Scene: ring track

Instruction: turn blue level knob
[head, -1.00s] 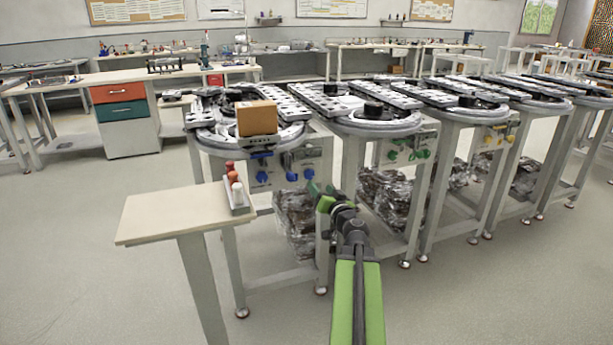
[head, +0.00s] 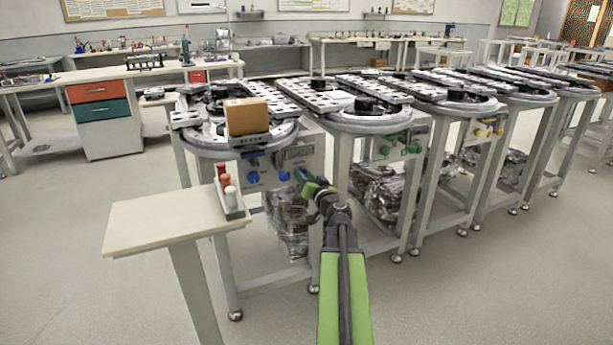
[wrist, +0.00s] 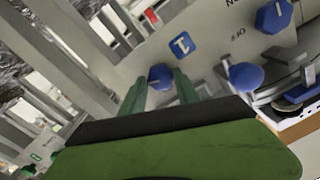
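The blue-marked station has a white front panel with several blue knobs. In the head view two blue knobs, a left one (head: 253,177) and a right one (head: 284,175), show on it. My green gripper (head: 303,178) is at the panel's right part, right of these knobs. In the wrist view the open fingers (wrist: 161,80) point at the panel, with a small blue knob (wrist: 160,77) seen between their tips. I cannot tell if they touch it. A larger blue knob (wrist: 246,76) and another (wrist: 273,16) lie to the right. I cannot tell which is the level knob.
A cardboard box (head: 246,116) sits on the station's ring track. A small side table (head: 165,222) with a rack of red and white pieces (head: 228,190) stands at left. Similar stations with green knobs (head: 400,150) and yellow knobs continue right. The floor in front is clear.

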